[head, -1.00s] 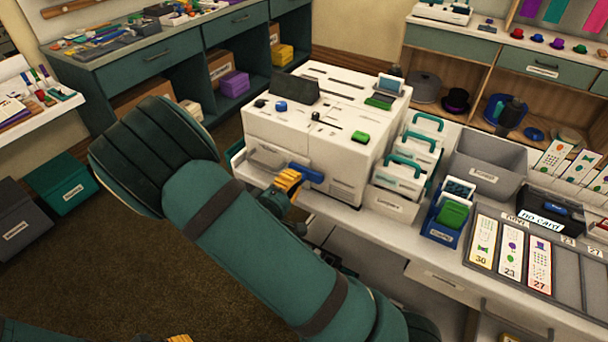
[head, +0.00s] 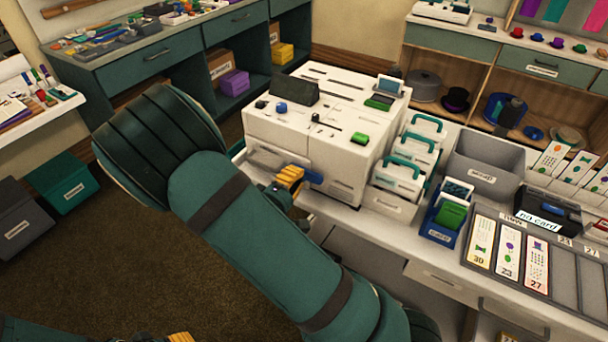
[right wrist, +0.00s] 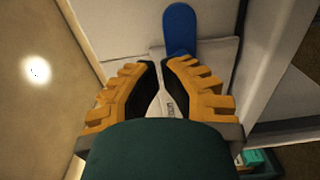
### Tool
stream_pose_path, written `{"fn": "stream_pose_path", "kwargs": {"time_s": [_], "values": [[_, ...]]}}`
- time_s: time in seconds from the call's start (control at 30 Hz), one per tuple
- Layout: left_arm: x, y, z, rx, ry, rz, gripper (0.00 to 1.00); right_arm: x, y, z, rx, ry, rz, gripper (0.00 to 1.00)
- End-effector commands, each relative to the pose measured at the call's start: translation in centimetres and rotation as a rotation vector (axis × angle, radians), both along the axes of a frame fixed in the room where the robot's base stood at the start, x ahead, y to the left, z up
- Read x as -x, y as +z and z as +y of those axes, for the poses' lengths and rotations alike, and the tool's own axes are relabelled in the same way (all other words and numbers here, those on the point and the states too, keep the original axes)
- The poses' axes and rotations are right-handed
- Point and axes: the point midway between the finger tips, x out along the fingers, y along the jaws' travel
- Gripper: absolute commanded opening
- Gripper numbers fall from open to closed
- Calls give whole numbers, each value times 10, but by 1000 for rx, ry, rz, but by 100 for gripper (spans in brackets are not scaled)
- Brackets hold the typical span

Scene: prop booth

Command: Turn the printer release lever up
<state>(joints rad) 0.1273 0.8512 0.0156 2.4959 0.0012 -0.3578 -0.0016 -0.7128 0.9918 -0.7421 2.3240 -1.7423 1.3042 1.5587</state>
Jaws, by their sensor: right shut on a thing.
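The white printer (head: 350,155) stands on the counter in the head view. Its blue release lever (head: 313,177) is low on the front face, and its left part is hidden behind my right gripper (head: 290,177). In the right wrist view the blue lever (right wrist: 180,28) reaches up from the fingertips (right wrist: 163,63), in front of a white panel. My right gripper is shut on the lever; the contact itself is partly hidden. A small piece of my left gripper (head: 180,338) shows at the bottom edge; its fingers are cut off.
White teal-handled holders (head: 405,180) stand close to the printer's right side. A grey bin (head: 485,165) and a card rack (head: 560,265) lie farther right. Teal shelving (head: 180,60) is behind at the left.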

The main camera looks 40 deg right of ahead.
Motion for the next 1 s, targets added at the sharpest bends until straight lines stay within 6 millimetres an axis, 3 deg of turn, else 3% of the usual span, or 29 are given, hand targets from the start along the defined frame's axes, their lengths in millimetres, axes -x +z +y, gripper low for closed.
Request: {"fn": "stream_pose_path", "kwargs": {"time_s": [1.0], "values": [[0,5,0,0,0,0,47,7,9,-3,0,1,1,0]]}}
